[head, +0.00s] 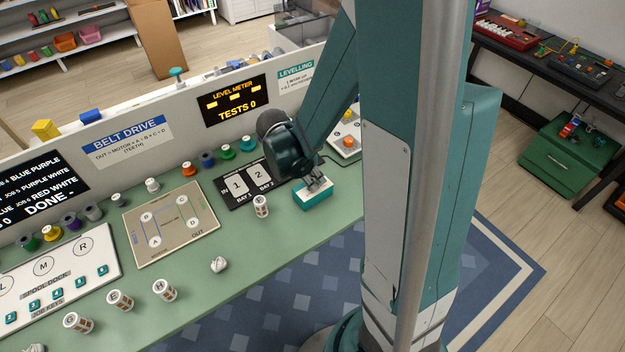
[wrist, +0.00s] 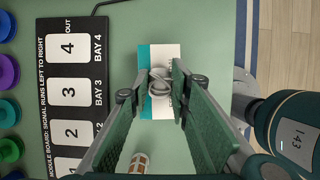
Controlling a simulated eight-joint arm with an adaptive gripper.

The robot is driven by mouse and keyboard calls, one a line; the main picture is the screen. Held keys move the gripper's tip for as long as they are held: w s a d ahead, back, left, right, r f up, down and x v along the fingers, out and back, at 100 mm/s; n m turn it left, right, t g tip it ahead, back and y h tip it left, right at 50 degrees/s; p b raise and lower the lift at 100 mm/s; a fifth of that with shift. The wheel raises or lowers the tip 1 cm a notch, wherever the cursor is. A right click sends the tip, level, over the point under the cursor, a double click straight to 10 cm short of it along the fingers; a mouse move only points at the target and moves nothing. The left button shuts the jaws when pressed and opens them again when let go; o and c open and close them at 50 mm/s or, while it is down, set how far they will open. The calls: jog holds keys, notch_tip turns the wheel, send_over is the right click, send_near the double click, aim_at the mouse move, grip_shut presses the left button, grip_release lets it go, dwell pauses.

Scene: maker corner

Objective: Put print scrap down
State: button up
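My gripper (head: 315,183) points down over the teal and white box (head: 313,200) near the right end of the green bench. In the wrist view, my gripper (wrist: 160,84) has its two green fingers closed in on a grey-white, looped print scrap (wrist: 159,80), which sits between the tips. Below it is the same teal and white box (wrist: 158,52), with some print on its white part. I cannot tell whether the scrap touches the box. Another crumpled white scrap (head: 219,265) lies on the bench, left of the gripper.
A black module board (wrist: 68,88) with numbered bays lies beside the box. A white and brown cylinder (head: 261,206) stands close to the box; several similar ones stand at the front left. A beige panel (head: 170,226) lies mid-bench. The bench's front edge is near the box.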

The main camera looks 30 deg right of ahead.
jog(key=shift+f, duration=0.3)
jog(key=o, duration=0.6)
jog(key=shift+o, duration=0.2)
jog(key=shift+r, duration=0.15)
jog(key=p+v, duration=0.2)
jog(key=v, duration=1)
jog(key=shift+p, duration=0.35)
jog(key=shift+r, duration=0.1)
